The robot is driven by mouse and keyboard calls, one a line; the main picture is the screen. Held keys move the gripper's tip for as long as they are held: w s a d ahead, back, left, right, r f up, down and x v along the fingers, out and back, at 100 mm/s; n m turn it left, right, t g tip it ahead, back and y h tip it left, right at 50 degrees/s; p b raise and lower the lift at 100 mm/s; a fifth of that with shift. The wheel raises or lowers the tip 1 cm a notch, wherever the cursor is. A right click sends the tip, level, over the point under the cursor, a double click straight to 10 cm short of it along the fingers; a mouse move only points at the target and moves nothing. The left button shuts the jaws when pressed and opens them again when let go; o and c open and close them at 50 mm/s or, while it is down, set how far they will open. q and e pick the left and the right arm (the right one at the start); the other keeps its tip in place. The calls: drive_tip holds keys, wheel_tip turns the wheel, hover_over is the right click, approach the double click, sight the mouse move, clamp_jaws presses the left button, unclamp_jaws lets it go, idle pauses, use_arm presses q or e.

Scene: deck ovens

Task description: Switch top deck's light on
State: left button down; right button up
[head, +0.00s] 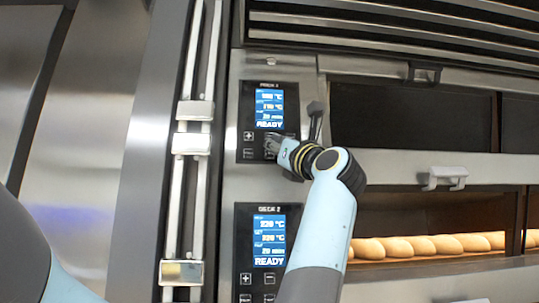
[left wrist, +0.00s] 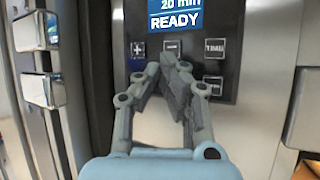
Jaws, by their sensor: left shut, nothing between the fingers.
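The top deck's control panel (head: 268,120), headed DECK 1, has a blue screen (head: 269,106) reading READY above dark buttons. My left gripper (head: 272,144) is shut and empty, its fingertips over the button area. In the left wrist view the closed fingertips (left wrist: 168,62) lie just below the minus button (left wrist: 173,46), with the plus button (left wrist: 138,50) to their left and a TIME button (left wrist: 214,48) to their right. Another button (left wrist: 213,84) shows below TIME. The fingers hide part of the lower row; contact is unclear. The top deck's window (head: 410,115) is dark.
Below is the DECK 2 panel (head: 264,245), also READY. The lower chamber is lit and holds several loaves (head: 430,245). A door handle (head: 444,177) sticks out at right. Metal rails with latches (head: 192,142) stand left of the panels.

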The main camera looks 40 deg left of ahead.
use_arm(q)
drive_tip(key=shift+a, duration=0.1)
idle(0.4)
drive_tip(key=shift+w+a, duration=0.25)
drive_tip(key=shift+a, duration=0.05)
drive_tip(key=shift+w+a, duration=0.3)
idle(0.7)
drive_tip(key=shift+s+d, duration=0.1)
drive_tip(key=shift+d, duration=0.05)
drive_tip(key=shift+s+d, duration=0.5)
drive_tip(key=shift+d, duration=0.05)
drive_tip(key=s+d+b, duration=0.1)
drive_tip(key=s+d, duration=0.2)
drive_tip(key=d, duration=0.1)
drive_tip(key=shift+s+d, duration=0.35)
drive_tip(key=shift+s, duration=0.05)
